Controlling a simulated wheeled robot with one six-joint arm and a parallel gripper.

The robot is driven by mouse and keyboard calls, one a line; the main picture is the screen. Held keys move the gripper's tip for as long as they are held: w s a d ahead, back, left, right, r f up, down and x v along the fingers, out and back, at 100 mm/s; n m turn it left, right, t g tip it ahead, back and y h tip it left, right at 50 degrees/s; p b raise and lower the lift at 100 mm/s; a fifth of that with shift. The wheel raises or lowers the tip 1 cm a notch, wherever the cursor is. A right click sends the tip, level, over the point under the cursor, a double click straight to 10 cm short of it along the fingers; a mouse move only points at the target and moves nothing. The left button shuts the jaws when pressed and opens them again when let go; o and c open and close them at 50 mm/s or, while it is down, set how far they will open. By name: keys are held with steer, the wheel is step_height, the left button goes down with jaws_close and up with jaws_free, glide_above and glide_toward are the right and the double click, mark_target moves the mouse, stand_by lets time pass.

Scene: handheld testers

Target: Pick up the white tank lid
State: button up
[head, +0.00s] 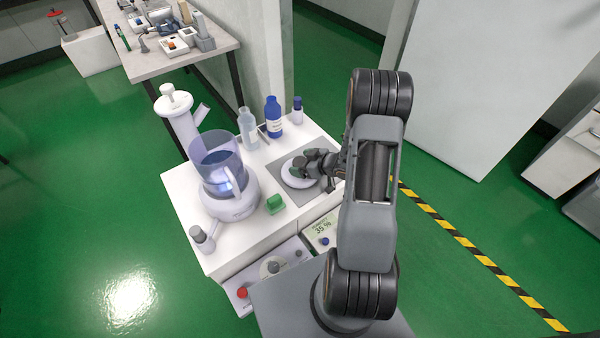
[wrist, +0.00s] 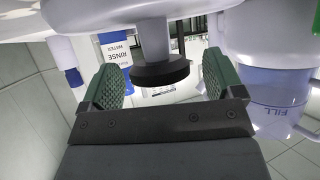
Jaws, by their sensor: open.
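The white tank lid (head: 289,179) is a round disc lying on a grey mat (head: 291,201) at the right side of the white cabinet top. In the wrist view its pale underside or face (wrist: 105,12) fills the top edge, with a stem and dark knob (wrist: 160,73) between my fingers. My gripper (head: 313,165) is at the lid and partly hides it in the head view. In the wrist view my gripper (wrist: 163,85) is open, with a green pad on each side of the knob. Gaps show between both pads and the knob.
A clear tank (head: 217,158) on a white base stands left of the lid. A green block (head: 275,204) lies between them. A blue bottle (head: 272,117), a clear bottle (head: 248,132) and a small dark-capped bottle (head: 298,111) stand behind. A control panel (head: 268,272) is at the front.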

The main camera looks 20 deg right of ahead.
steer(key=c, duration=1.3)
steer(key=shift+o, duration=0.2)
